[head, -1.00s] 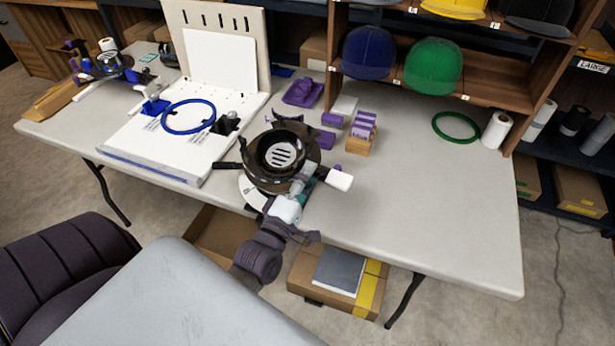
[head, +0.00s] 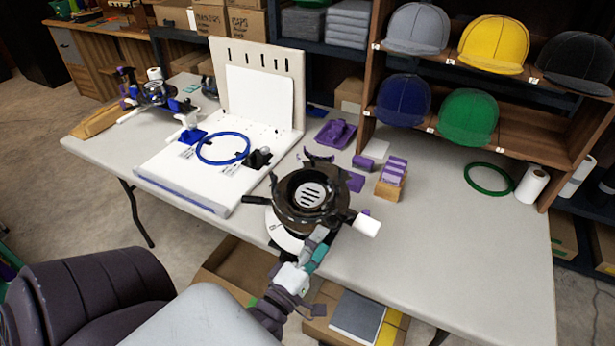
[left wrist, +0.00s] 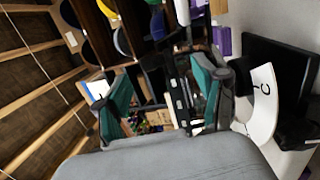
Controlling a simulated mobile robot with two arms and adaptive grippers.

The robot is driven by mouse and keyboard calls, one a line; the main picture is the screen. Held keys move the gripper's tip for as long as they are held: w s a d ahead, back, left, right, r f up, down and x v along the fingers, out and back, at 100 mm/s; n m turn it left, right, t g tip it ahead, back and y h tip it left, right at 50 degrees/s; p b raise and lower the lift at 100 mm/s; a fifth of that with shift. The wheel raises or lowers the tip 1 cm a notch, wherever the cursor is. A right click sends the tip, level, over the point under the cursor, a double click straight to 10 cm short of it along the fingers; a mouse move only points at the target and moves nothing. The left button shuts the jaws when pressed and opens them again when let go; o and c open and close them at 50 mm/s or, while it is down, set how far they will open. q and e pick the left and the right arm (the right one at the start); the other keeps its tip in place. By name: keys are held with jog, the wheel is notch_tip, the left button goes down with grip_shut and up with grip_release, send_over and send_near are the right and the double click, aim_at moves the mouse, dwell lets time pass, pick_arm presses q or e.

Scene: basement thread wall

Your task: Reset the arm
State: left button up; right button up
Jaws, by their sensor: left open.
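My left gripper (head: 316,249) is in the lower middle of the head view, at the table's front edge, just in front of a black round machine (head: 309,200). Its fingers have teal pads. In the left wrist view the two fingers (left wrist: 160,98) stand wide apart with nothing held between them. The machine's black body and white curved plate marked "C" (left wrist: 263,105) show to the right of the fingers. Whether the gripper touches the machine is not clear. My right gripper is not in view.
The white table (head: 455,265) has free room on its right. A blue hoop (head: 222,136) lies on a white board at left, and a green hoop (head: 489,194) at right. Purple blocks (head: 394,170) sit behind the machine. A cap shelf (head: 510,138) stands at the back. Boxes are under the table.

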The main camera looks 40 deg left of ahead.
pick_arm(q)
jog(key=s, duration=0.6)
jog(key=s+d+f+m+g+h, duration=0.1)
jog(key=s+d+f+m+g, duration=0.2)
jog(key=f, duration=0.8)
jog(key=d+f+m+g+h+p, duration=0.1)
jog(key=f+m+g, duration=0.25)
jog(key=f, duration=0.65)
jog(key=s+d+f+m+g+h, duration=0.15)
jog(key=f+m, duration=0.25)
jog(key=f, duration=0.7)
jog(key=s+f+m+g, duration=0.5)
jog(key=s+f, duration=0.3)
jog(key=s, duration=0.3)
jog(key=s+a+f+m+g+y+p, duration=0.1)
jog(key=s+f+m+g, duration=0.4)
jog(key=s+f, duration=0.4)
jog(key=shift+s+a+m+g, duration=0.15)
jog(key=shift+s+m+g, duration=0.15)
jog(key=shift+s+m, duration=0.5)
jog(key=shift+s+n, duration=0.1)
jog(key=shift+n, duration=0.15)
